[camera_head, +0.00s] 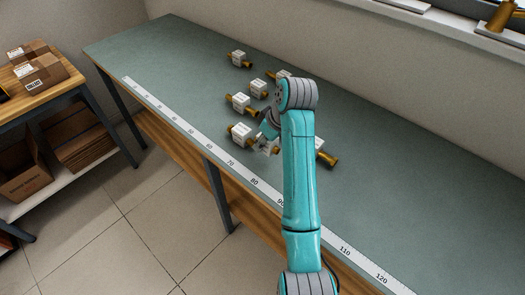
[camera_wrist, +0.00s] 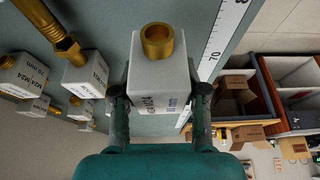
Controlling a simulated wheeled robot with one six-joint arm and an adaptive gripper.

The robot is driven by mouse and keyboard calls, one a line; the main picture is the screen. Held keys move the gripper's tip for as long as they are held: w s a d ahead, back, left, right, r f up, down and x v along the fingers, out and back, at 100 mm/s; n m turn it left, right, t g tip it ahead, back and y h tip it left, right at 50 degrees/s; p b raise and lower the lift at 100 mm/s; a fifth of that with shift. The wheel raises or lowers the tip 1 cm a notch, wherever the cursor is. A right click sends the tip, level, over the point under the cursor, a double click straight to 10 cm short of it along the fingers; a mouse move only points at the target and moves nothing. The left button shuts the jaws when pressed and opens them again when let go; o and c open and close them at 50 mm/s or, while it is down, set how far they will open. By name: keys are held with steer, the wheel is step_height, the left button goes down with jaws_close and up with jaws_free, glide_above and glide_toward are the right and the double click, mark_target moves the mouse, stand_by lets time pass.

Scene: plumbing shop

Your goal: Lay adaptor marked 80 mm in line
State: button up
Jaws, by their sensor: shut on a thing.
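My gripper (camera_wrist: 160,94) is shut on a white block-shaped adaptor (camera_wrist: 153,75) with an open brass end, its fingers on both sides of the block. The held adaptor's printed label is only partly visible, and I cannot read its length for certain. In the head view, my gripper (camera_head: 267,143) is low over the bench near the ruler strip, largely covered by my arm. Its height above the bench cannot be told. Another white adaptor (camera_head: 241,134) is just left of it. In the wrist view, a neighbouring adaptor (camera_wrist: 86,77) has a long brass end.
More adaptors, such as one at the back (camera_head: 238,58) and one in the middle (camera_head: 239,103), lie on the green bench (camera_head: 420,200). A white ruler strip (camera_head: 230,163) runs along its front edge. A brass end (camera_head: 327,159) shows right of my arm. The bench's far left is clear.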

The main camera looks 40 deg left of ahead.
mark_target(265, 157)
steer(key=shift+f, duration=2.15)
steer(key=o, duration=1.2)
steer(key=shift+f, duration=0.15)
